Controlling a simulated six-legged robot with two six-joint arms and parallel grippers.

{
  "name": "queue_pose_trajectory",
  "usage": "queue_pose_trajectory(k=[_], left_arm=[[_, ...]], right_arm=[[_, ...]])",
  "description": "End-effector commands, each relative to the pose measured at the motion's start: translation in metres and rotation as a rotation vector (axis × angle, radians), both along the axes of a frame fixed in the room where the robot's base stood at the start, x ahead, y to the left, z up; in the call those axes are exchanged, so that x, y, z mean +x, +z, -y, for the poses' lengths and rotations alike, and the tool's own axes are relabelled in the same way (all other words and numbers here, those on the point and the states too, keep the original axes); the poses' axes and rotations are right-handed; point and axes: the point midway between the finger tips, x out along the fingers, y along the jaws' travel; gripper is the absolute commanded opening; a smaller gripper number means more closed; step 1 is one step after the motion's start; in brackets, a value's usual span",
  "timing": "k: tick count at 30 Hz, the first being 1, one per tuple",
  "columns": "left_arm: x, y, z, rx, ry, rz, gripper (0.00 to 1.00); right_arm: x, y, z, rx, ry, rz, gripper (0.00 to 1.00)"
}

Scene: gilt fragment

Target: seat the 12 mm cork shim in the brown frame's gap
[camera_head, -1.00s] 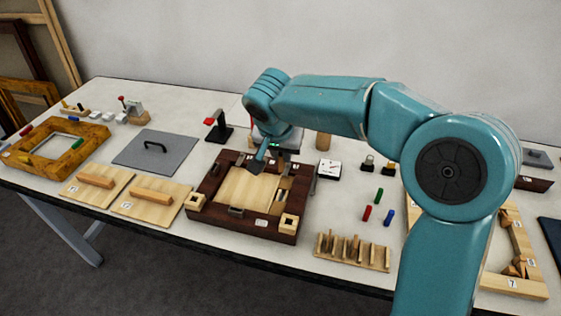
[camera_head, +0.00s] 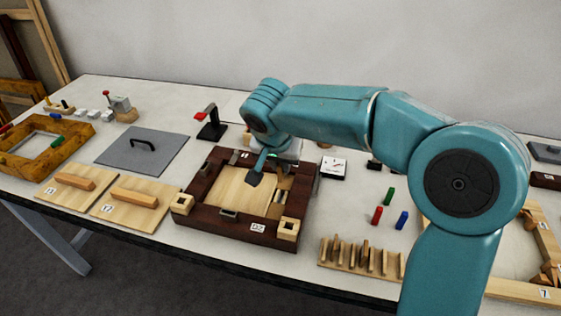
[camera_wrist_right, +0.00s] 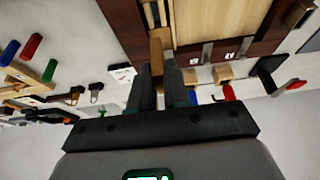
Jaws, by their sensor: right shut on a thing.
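The brown frame (camera_head: 205,190) lies on the table with a pale wood panel (camera_head: 235,190) inside it. A narrow gap shows along the panel's right side, with small pieces in it. My right gripper (camera_head: 254,180) is over the right part of the panel, near that gap. In the right wrist view, my right gripper (camera_wrist_right: 160,85) is shut on a tan piece, the cork shim (camera_wrist_right: 157,50), whose end reaches towards the dark frame (camera_wrist_right: 125,22) beside the panel (camera_wrist_right: 215,18). Whether the shim touches the frame I cannot tell. My left gripper is out of view.
A rack of upright wood pieces (camera_head: 360,262) stands front right of the frame. Red (camera_head: 377,215), green (camera_head: 389,196) and blue (camera_head: 402,220) pieces stand behind it. A grey plate with a handle (camera_head: 135,152) lies to the left.

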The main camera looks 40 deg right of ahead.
Motion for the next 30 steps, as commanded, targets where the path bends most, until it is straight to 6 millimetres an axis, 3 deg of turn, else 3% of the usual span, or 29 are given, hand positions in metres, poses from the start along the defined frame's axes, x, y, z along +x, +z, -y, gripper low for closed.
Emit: queue_pose_trajectory(k=[16,30], left_arm=[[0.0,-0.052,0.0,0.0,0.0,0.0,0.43],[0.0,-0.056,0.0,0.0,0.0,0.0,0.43]], right_arm=[[0.0,-0.054,0.0,-0.001,0.0,-0.001,0.0],[0.001,-0.058,0.001,0.0,0.0,0.0,0.0]])
